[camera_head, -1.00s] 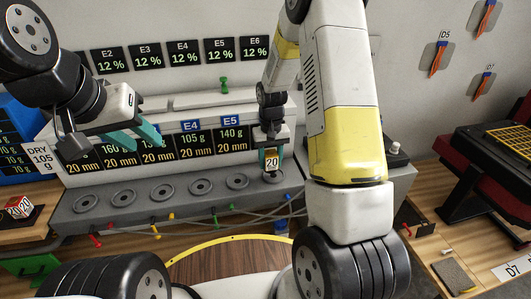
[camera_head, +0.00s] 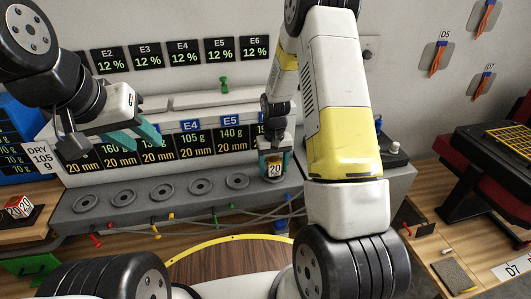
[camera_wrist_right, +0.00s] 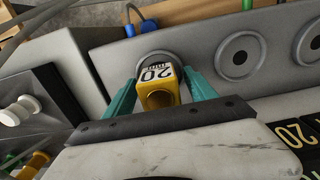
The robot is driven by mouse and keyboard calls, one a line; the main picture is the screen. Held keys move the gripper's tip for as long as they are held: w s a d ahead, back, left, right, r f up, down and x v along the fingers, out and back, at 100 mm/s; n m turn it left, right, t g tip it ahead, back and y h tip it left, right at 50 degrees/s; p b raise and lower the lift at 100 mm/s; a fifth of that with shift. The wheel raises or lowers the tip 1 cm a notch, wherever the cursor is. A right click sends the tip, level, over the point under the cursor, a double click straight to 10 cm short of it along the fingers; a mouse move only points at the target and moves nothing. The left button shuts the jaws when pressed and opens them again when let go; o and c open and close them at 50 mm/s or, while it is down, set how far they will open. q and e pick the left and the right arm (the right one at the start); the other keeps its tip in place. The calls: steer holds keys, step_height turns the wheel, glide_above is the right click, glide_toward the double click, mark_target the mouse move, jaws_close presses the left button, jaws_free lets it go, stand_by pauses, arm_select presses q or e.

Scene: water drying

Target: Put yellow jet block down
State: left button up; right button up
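The yellow block (camera_head: 275,169), marked 20, stands at the right end of the grey row of round pads in the head view. In the right wrist view the yellow block (camera_wrist_right: 158,96) sits over a round pad, with a round opening in its near face. My right gripper (camera_wrist_right: 160,78) has its teal fingers on both sides of the block, spread with gaps beside it. The right gripper (camera_head: 275,160) also shows around the block in the head view. My left gripper (camera_head: 105,150) is open and empty at the left, in front of the sign panel.
Several empty round pads (camera_head: 162,193) line the grey bench to the left of the block. Cables and coloured pegs (camera_head: 155,232) run along its front. Another marked block (camera_head: 20,206) lies at the far left. A black-and-red machine (camera_head: 490,165) stands at the right.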

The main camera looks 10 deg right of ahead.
mark_target(274, 159)
steer(key=shift+r, duration=0.1)
step_height(274, 159, up, 12)
steer(key=shift+f, duration=0.1)
steer(key=s+a+r+t+y, duration=0.15)
steer(key=s+r+t, duration=0.25)
steer(key=s+r, duration=1.3)
steer(key=s+r+t, duration=0.2)
steer(key=s+r, duration=0.1)
steer(key=s, duration=0.4)
steer(key=shift+s+a+r+y, duration=0.15)
steer(key=shift+a+r+y, duration=0.2)
steer(key=shift+r, duration=0.05)
